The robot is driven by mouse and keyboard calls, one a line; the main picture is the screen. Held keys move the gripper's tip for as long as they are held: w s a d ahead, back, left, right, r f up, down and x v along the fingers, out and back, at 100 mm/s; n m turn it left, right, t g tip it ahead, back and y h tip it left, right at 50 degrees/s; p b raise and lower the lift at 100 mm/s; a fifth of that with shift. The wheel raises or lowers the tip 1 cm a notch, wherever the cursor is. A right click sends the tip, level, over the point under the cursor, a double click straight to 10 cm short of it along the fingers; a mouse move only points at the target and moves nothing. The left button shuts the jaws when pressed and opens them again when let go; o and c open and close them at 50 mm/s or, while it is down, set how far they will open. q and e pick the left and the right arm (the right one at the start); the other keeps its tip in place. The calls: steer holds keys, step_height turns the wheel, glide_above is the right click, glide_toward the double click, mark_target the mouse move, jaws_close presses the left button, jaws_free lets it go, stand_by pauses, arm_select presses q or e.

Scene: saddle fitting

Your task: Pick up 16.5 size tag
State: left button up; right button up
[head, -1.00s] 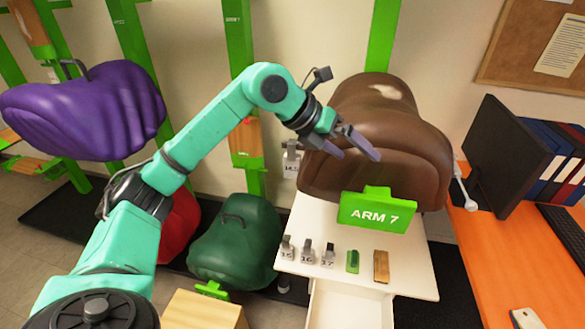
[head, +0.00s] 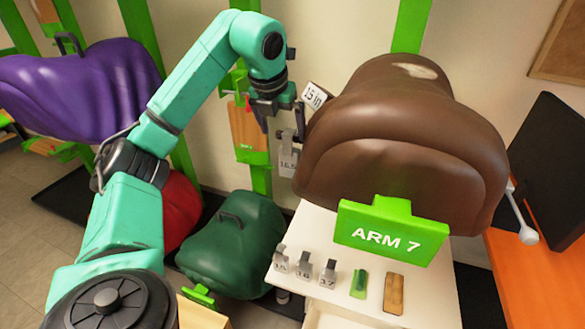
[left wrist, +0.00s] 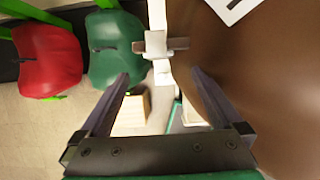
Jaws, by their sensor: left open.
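The 16.5 size tag (head: 287,163) is a pale tag with a grey clip, hanging at the left side of the brown saddle (head: 400,130). In the left wrist view its white clip and strip (left wrist: 157,45) sit on a short dark bar, top centre. My left gripper (head: 281,122) is open and empty, just above the tag in the head view, fingers pointing down. In the left wrist view its fingertips (left wrist: 160,76) stand apart, with the tag beyond and roughly between them. The brown saddle is close beside the right finger. My right gripper is in neither view.
Tags 15, 16 and 17 (head: 304,268) stand on a white cabinet (head: 342,300) beside a green block and a wooden block. A green ARM 7 sign (head: 390,232) stands before the saddle. A "15 in" card (head: 314,96) is near my gripper. A green saddle (head: 232,248) sits lower left.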

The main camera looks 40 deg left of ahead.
mark_target(288, 151)
arm_select(q)
steer(key=p+x, duration=0.1)
steer(key=x, duration=0.5)
steer(key=p+x, duration=0.2)
steer(key=x, duration=0.4)
steer(key=shift+a+f, duration=0.2)
steer(key=shift+a, duration=0.05)
steer(key=shift+w+f, duration=0.1)
steer(key=shift+w, duration=0.05)
steer(key=c, duration=1.5)
